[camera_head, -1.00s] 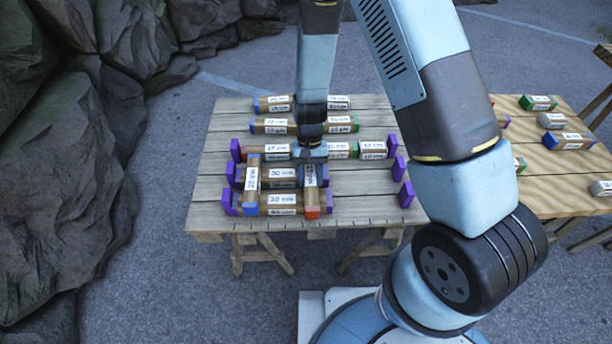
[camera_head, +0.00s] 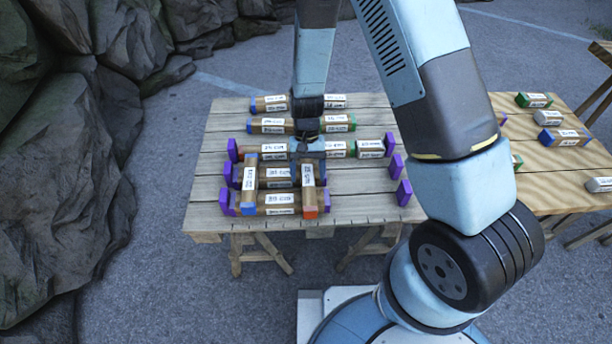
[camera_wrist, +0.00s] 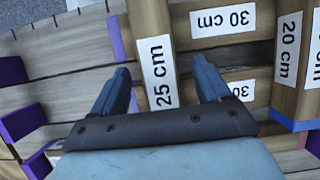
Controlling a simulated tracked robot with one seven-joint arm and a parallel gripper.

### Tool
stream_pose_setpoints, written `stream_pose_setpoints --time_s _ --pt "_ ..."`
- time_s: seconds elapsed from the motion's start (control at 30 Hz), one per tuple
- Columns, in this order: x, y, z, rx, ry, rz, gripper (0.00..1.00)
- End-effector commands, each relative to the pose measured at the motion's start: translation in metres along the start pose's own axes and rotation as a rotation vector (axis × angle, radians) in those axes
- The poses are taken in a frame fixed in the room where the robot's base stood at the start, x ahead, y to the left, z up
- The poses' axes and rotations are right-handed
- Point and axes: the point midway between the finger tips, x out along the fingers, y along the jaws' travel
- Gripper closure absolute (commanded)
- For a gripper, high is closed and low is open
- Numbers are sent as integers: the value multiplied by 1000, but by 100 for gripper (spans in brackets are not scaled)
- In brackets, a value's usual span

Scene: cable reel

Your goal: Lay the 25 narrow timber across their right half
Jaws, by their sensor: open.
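The 25 cm narrow timber (camera_head: 309,184), with an orange end, lies crosswise over the right part of two parallel 30 cm timbers (camera_head: 279,173) (camera_head: 280,199). It also shows in the wrist view (camera_wrist: 157,75). A 20 cm timber (camera_head: 250,181) with a blue end lies crosswise over their left part, and it shows at the right of the wrist view (camera_wrist: 290,50). My gripper (camera_head: 310,153) is above the far end of the 25 cm timber. In the wrist view my open fingers (camera_wrist: 161,67) are on either side of it, with gaps.
Purple blocks (camera_head: 404,192) stand at the right and left of the rows on the plank table (camera_head: 350,213). More labelled timbers (camera_head: 272,125) lie behind. A second table (camera_head: 548,188) at the right holds several short pieces. Rocks rise at the left.

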Motion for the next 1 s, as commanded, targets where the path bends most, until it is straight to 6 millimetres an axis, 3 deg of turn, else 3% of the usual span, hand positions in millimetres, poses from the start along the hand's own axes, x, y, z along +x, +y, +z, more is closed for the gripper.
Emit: stream_pose_setpoints --time_s 0.5,0.7,1.0 --pt "-97 0 0 -1 3 -1 23" --pt "-117 0 -1 -1 2 -1 23" --pt "-124 1 0 -1 4 -2 23"
